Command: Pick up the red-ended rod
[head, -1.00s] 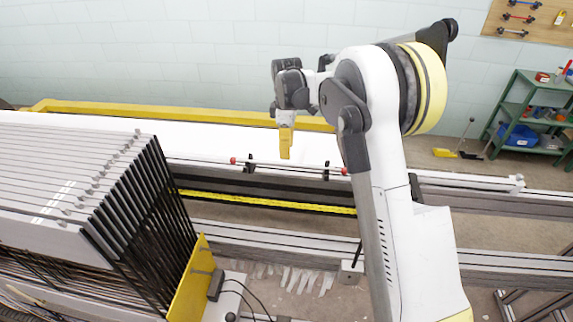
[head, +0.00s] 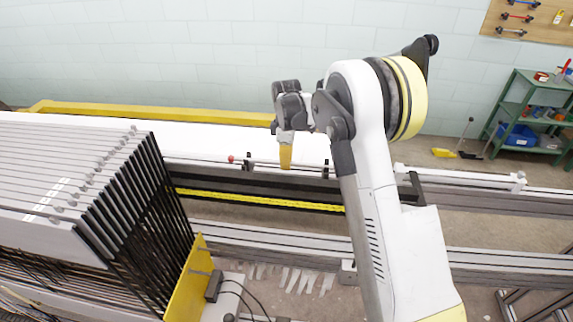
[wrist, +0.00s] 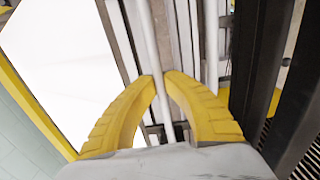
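The rod is a thin pale bar with a red end (head: 231,159), lying left to right across dark holders on the frame in the head view. Its right end is hidden behind my arm. My gripper (head: 285,167) has yellow fingers pointing down at the rod's middle part. In the wrist view the pale rod (wrist: 148,40) runs lengthwise between the fingertips of my gripper (wrist: 161,77). The gap between the tips is narrow, about as wide as the rod. I cannot tell whether both tips press on it.
Dark holders (head: 325,169) stand along the rail beside the rod. A stack of grey frames with black bars (head: 140,205) and a yellow plate (head: 190,278) stand at left. A white surface (head: 200,140) lies behind the rod. A green shelf (head: 540,120) stands far right.

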